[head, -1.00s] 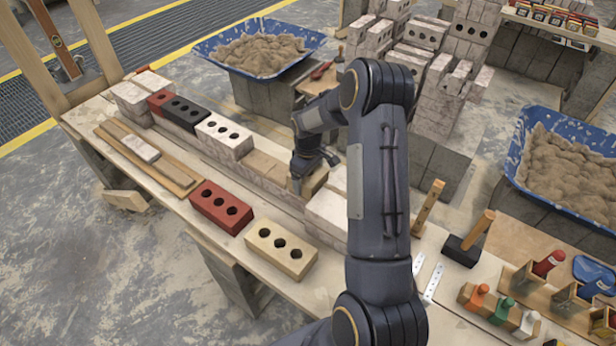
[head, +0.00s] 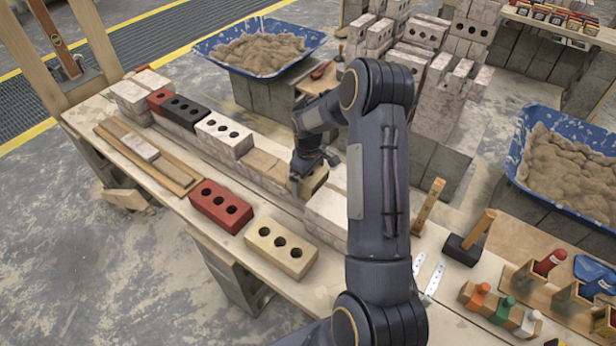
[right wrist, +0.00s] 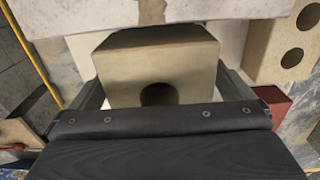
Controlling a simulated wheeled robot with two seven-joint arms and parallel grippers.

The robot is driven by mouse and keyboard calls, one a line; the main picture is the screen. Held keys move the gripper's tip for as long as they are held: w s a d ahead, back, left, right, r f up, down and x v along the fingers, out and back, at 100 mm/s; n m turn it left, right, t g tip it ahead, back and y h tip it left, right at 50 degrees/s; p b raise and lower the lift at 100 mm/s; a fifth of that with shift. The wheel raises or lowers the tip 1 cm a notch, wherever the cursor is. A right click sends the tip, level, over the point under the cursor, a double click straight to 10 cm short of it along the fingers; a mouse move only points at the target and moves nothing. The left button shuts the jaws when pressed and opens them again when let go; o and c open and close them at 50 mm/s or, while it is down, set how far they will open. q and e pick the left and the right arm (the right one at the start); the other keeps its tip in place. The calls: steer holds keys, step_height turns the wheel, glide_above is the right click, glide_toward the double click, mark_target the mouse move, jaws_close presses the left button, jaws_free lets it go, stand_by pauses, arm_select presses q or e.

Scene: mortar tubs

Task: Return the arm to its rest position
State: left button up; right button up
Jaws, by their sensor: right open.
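My right arm reaches across the workbench from the lower right in the head view. Its gripper (head: 298,182) is low at the brick course, partly hidden by its own wrist. In the right wrist view the open fingers (right wrist: 160,88) stand either side of a beige brick (right wrist: 150,65) with a dark hole in its near part. That brick also shows in the head view (head: 316,182), in the row between mortar-coloured and pale bricks. I cannot tell whether the fingers touch it. My left gripper is not in view.
A red brick (head: 221,206) and a cream brick (head: 281,250) lie on the bench front. A white brick (head: 224,134) and a black brick (head: 185,112) top the row. Blue mortar tubs (head: 312,42) (head: 519,150) stand behind and right. A mallet (head: 466,248) lies right of my arm.

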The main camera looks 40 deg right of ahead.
step_height(320, 180, up, 8)
steer(key=shift+f, duration=0.1)
